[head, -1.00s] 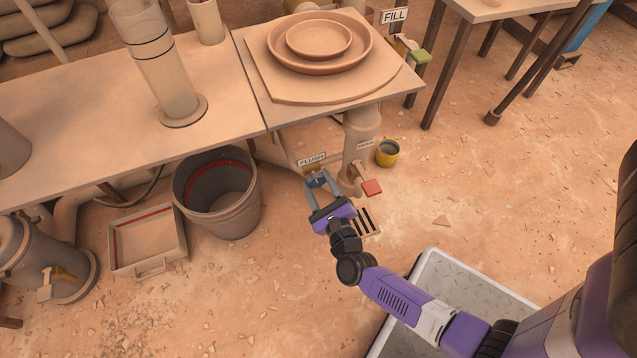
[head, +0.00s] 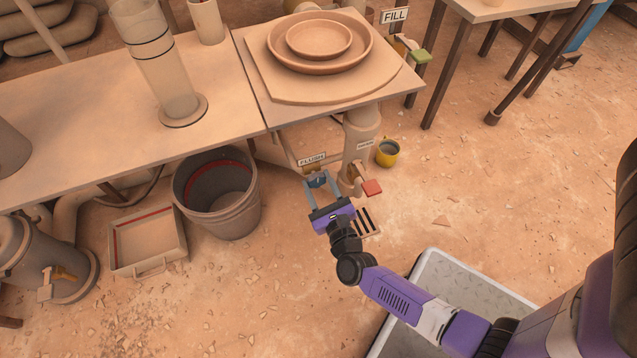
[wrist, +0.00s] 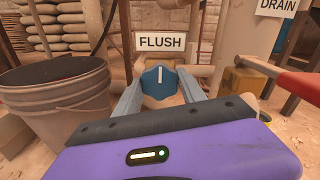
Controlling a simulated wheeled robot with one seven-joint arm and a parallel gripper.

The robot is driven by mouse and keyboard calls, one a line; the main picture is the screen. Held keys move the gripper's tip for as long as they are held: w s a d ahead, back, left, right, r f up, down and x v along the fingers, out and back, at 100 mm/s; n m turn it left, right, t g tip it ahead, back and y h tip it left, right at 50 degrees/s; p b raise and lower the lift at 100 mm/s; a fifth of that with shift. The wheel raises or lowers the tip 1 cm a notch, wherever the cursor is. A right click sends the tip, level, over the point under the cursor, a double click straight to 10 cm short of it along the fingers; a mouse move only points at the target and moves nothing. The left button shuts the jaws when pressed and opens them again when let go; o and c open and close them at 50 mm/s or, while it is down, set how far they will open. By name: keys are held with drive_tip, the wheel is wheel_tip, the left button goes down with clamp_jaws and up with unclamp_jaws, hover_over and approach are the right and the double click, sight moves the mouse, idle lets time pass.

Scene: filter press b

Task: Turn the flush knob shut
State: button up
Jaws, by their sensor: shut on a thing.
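The flush knob (wrist: 160,84) is blue with a white pointer line that stands upright in the wrist view. It sits just below the FLUSH label (wrist: 161,42), on a pipe under the table. The knob shows small in the head view (head: 318,181), below its label (head: 312,159). My gripper (wrist: 160,88) is shut on the knob, with one finger on each side of it. In the head view my gripper (head: 320,190) reaches in under the table's front edge. The fingers partly hide the knob's sides.
A red-handled drain lever (head: 372,187) is close to the right of my gripper. A large grey bucket (head: 217,195) stands to the left, and a yellow cup (head: 387,153) stands behind right. The table (head: 120,125) overhangs the knob.

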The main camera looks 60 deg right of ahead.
drive_tip(key=o, duration=1.4)
drive_tip(key=shift+c, duration=0.2)
drive_tip(key=p+v, duration=0.2)
drive_tip(key=v, duration=0.6)
